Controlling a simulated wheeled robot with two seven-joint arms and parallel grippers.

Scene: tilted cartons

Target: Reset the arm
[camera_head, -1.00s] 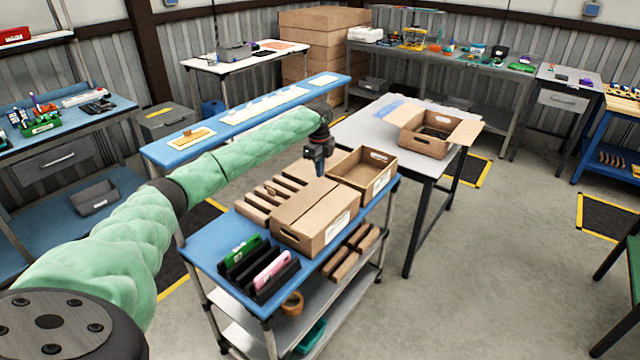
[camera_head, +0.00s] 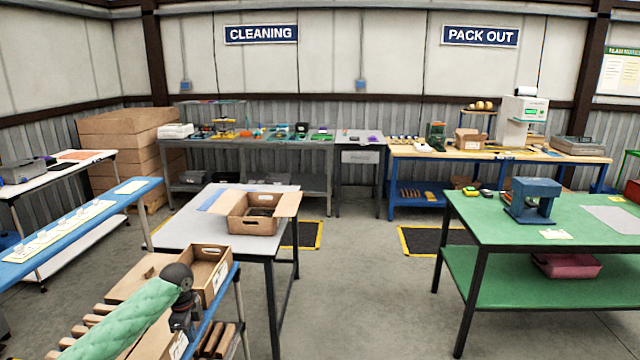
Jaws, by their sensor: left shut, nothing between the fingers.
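My left arm, in a green sleeve, reaches in from the bottom left. Its left gripper (camera_head: 184,326) points down beside the cartons on the blue cart at the lower left. It is shut and empty. An open carton (camera_head: 212,270) stands on the cart just behind and right of the gripper. A closed carton (camera_head: 150,338) is partly hidden behind my sleeve. Another open carton (camera_head: 252,222), flaps spread, stands on the grey table (camera_head: 180,236) further back and holds something dark. My right gripper is not in view.
A green table (camera_head: 500,222) with a blue device (camera_head: 531,200) stands at the right. A long blue bench (camera_head: 75,232) is at the left. Workbenches line the back wall under the signs.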

